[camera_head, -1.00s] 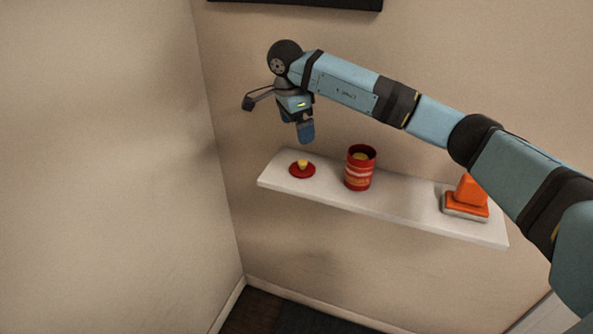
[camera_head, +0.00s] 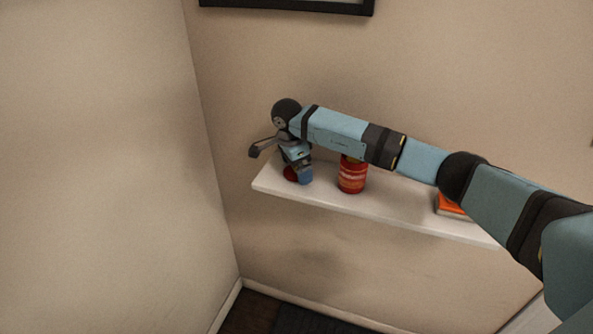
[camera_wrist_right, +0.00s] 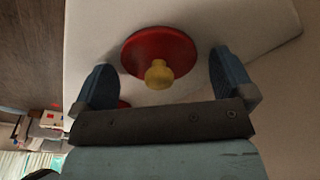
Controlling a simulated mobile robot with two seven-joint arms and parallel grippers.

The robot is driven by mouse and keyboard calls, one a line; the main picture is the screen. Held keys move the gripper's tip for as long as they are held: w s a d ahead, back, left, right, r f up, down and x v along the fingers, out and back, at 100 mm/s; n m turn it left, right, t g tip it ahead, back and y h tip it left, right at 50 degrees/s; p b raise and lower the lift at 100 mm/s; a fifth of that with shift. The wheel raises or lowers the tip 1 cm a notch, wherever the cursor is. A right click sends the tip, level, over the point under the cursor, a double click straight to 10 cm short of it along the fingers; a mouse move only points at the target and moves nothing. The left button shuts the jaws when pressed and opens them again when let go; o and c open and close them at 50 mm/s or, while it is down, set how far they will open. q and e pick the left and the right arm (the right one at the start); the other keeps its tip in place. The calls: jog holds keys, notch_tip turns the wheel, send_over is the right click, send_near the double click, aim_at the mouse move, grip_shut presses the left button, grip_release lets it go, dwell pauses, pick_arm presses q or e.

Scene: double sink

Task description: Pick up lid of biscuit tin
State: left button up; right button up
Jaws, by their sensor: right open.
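The lid of the biscuit tin is a red disc with a yellow knob, lying on the white shelf. In the right wrist view the lid (camera_wrist_right: 160,50) sits between the two blue fingers of my right gripper (camera_wrist_right: 165,85), with the knob towards me and a gap on both sides. In the head view the lid (camera_head: 290,174) is mostly hidden behind my right gripper (camera_head: 299,178), which points down at the shelf's left end. The red biscuit tin (camera_head: 352,177) stands upright to the right, its top partly covered by my arm. My left gripper is not in view.
The white shelf (camera_head: 400,215) is fixed to the wall. An orange item (camera_head: 451,205) lies near its right end, partly behind my arm. Shelf between tin and orange item is clear. A side wall (camera_head: 100,150) stands to the left.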

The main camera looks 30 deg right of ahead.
jog(key=c, duration=0.9)
jog(key=shift+r, duration=0.15)
notch_tip(320, 180, up, 19)
jog(key=s+d+f+n+p, duration=0.2)
jog(key=s+d+n+p, duration=0.35)
jog(key=s+d, duration=0.5)
jog(key=shift+m+t, duration=0.25)
jog(key=shift+t, duration=0.15)
jog(key=shift+s+a+f+b, duration=0.1)
jog(key=shift+s+f+b, duration=0.1)
jog(key=shift+f+b, duration=0.9)
jog(key=shift+s+a+f+b, duration=0.15)
jog(key=shift+f+b, duration=0.25)
jog(key=shift+f, duration=1.8)
